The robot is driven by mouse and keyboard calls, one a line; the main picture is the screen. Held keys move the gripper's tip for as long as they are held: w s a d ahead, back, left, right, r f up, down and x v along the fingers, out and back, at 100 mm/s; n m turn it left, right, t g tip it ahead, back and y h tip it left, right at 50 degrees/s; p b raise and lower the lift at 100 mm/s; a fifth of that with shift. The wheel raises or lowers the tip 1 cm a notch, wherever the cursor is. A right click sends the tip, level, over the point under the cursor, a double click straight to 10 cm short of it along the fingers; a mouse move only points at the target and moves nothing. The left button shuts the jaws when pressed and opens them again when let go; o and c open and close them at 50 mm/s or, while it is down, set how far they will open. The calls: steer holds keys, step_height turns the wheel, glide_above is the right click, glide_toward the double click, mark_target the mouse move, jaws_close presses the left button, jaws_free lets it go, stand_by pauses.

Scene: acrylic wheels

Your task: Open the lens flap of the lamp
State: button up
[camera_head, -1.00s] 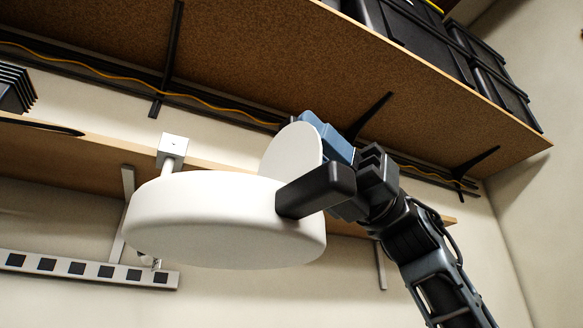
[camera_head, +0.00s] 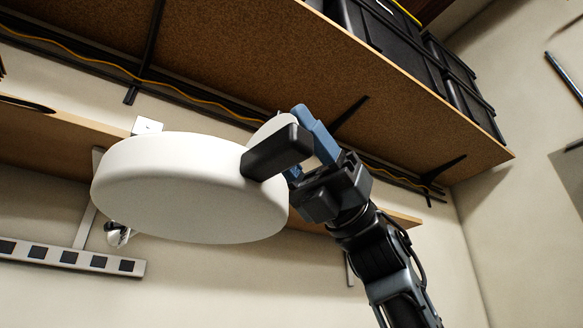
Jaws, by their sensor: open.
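The lamp's white round head (camera_head: 190,185) hangs left of centre, seen from below, with a stubby black handle (camera_head: 277,151) on its right side. A white rounded disc edge, which looks like the lens flap (camera_head: 270,128), shows above the head behind the handle. Most of it is hidden. My gripper (camera_head: 303,140) is open at the right of the lamp, behind the handle. One blue finger points up and left beside the flap's right edge. The other finger is mostly hidden by the handle, and I cannot tell whether either touches the flap.
A wooden shelf (camera_head: 270,75) with black bins (camera_head: 395,50) spans above the lamp. A lower wooden shelf (camera_head: 45,135) runs behind it. A metal strip with dark squares (camera_head: 70,257) is on the wall at lower left.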

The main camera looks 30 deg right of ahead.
steer(key=w+d+f, duration=0.1)
steer(key=w+d, duration=0.1)
steer(key=d, duration=1.2)
steer(key=shift+w+d+f, duration=0.2)
steer(key=shift+w+f, duration=0.1)
steer(key=shift+w, duration=0.05)
steer(key=shift+s, duration=0.1)
